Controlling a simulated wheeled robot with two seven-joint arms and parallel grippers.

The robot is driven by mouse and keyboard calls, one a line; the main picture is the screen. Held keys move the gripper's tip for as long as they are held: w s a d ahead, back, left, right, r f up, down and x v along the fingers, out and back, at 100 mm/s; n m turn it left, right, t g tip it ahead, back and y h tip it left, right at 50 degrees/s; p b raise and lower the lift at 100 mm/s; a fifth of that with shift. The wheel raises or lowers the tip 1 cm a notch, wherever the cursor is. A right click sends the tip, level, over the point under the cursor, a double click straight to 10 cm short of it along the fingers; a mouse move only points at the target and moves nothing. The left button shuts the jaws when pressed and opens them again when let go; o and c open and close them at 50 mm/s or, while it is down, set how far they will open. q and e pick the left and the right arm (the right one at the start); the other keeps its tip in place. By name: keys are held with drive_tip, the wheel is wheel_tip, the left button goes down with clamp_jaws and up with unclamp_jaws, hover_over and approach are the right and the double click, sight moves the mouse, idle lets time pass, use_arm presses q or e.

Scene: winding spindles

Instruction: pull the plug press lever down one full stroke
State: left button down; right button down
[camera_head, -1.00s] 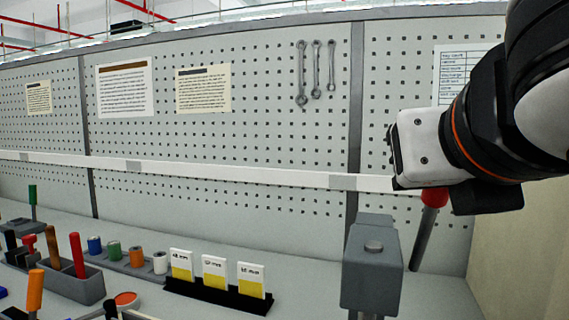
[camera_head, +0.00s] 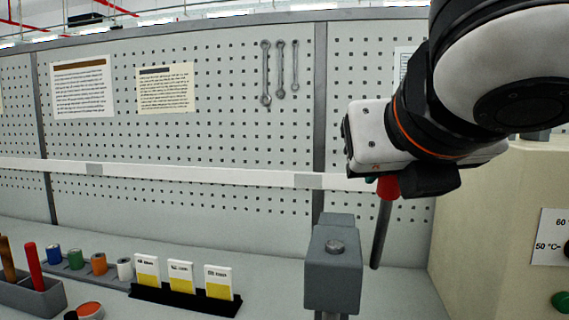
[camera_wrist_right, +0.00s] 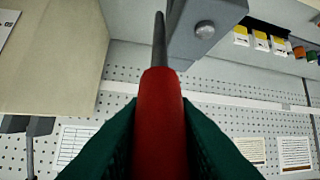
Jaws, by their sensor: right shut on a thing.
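The plug press (camera_head: 333,272) is a grey block on a post at the lower right of the head view. Its dark lever (camera_head: 381,235) rises beside it, nearly upright with a slight tilt, and ends in a red knob (camera_head: 389,189). My right gripper (camera_head: 376,180) is at the top of the lever, shut on the red knob. In the right wrist view, the red knob (camera_wrist_right: 160,115) sits between dark green fingers, with the rod running away toward the press head (camera_wrist_right: 205,30). The lever's pivot is hidden. My left gripper is out of view.
Label cards (camera_head: 181,276) in a black holder stand left of the press. Several coloured spools (camera_head: 98,264) and a grey tool holder (camera_head: 35,297) are farther left. A pegboard wall (camera_head: 200,130) is behind. A beige cabinet (camera_head: 490,230) stands close on the right.

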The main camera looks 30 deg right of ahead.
use_arm(q)
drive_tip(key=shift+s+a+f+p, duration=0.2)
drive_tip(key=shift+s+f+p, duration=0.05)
drive_tip(key=shift+p, duration=0.05)
use_arm(e)
drive_tip(key=shift+w+d+r, duration=0.15)
drive_tip(key=shift+w+d, duration=0.05)
drive_tip(key=shift+w, duration=0.1)
drive_tip(key=shift+w+d+r+g+y+p, duration=0.25)
drive_tip(key=shift+w+d+g+y+p, duration=0.1)
drive_tip(key=shift+w+g+p, duration=0.1)
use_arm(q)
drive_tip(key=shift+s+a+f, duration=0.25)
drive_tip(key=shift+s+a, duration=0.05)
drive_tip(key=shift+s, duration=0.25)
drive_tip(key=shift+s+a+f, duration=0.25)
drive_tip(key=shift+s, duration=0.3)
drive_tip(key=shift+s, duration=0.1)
use_arm(e)
drive_tip(key=shift+d, duration=0.1)
